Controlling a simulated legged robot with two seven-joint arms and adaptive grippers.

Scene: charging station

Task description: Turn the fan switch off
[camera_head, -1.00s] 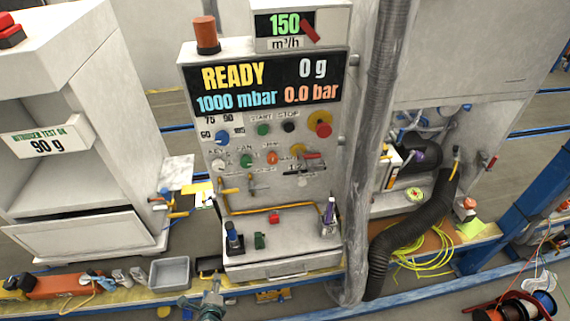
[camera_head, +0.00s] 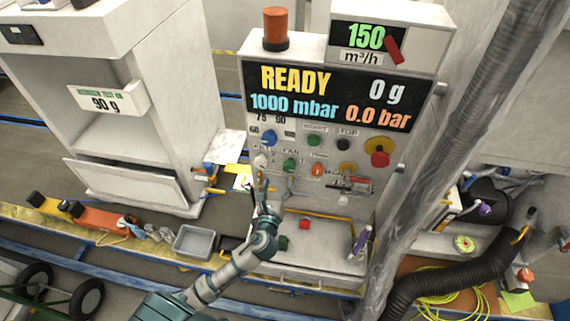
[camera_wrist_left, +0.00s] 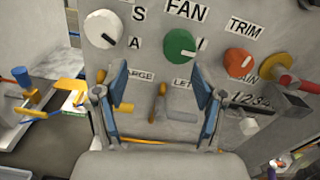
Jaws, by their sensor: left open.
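The fan switch is a green round knob (camera_head: 290,165) with a white mark, on the control panel (camera_head: 330,150). In the left wrist view the green knob (camera_wrist_left: 180,45) sits just under the FAN label (camera_wrist_left: 186,10), ahead of the jaws and nearer the right finger. My left gripper (camera_head: 275,186) is raised in front of the panel, just below the knob. In the left wrist view its blue fingers (camera_wrist_left: 160,88) are spread wide with nothing between them. I see no contact with the knob. My right gripper is not in view.
A white knob (camera_wrist_left: 103,29) is left of the green one, and an orange-red TRIM knob (camera_wrist_left: 238,62) is right of it. Small brass levers (camera_wrist_left: 161,97) stick out below. A grey hose (camera_head: 480,110) runs beside the panel. A grey bin (camera_head: 197,242) stands at lower left.

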